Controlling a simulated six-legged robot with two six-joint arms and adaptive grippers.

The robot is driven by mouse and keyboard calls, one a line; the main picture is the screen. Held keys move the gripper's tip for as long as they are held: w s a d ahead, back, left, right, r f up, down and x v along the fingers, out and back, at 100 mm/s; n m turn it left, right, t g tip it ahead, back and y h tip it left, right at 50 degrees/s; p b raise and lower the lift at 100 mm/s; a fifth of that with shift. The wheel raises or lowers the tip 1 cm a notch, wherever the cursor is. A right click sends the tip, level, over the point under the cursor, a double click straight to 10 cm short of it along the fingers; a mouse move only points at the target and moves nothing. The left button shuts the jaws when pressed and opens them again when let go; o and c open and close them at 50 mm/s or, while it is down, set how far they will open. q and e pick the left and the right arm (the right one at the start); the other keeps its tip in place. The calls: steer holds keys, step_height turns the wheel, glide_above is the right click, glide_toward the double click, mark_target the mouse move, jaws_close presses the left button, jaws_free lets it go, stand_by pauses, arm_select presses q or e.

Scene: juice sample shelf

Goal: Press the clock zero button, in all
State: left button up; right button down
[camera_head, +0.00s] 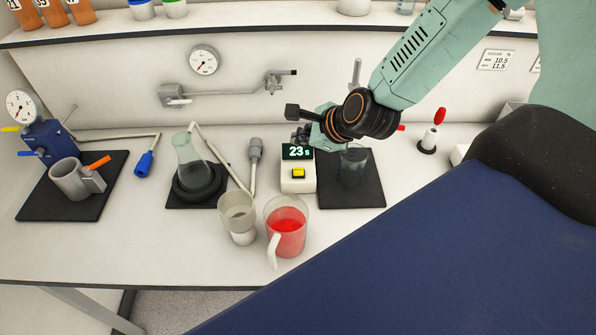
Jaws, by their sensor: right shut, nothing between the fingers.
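The clock (291,185) is a small white box on the bench with a dark display that reads 23 s in green. Its yellow zero button (298,173) sits on the face below the display and is uncovered. My right gripper (300,138) comes in from the upper right and is shut and empty. In the picture its dark fingers are just above the top of the clock, apart from the yellow button. I cannot tell whether they touch the clock. My left gripper is not in view.
A cup (238,222) and a jug of red juice (287,235) stand in front of the clock. A flask (190,155) is to the left; a glass beaker (353,165) stands on a dark mat (370,198) to the right. A shelf (270,30) runs above the bench.

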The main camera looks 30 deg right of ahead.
mark_target(301, 173)
steer(key=f+b, duration=0.2)
steer(key=f, duration=0.1)
steer(key=shift+s+f, duration=0.25)
steer(key=shift+s, duration=0.15)
steer(key=f+b, duration=0.1)
steer(key=w+f+b, duration=0.1)
steer(key=f+b, duration=0.1)
steer(key=shift+f, duration=0.25)
steer(key=shift+s+f+b, duration=0.1)
steer(key=shift+b, duration=0.3)
steer(key=shift+s+r, duration=0.2)
steer(key=shift+s, duration=0.1)
steer(key=shift+w+f, duration=0.15)
steer(key=shift+w, duration=0.15)
steer(key=shift+s, duration=0.25)
steer(key=shift+w, duration=0.2)
steer(key=shift+s, duration=0.2)
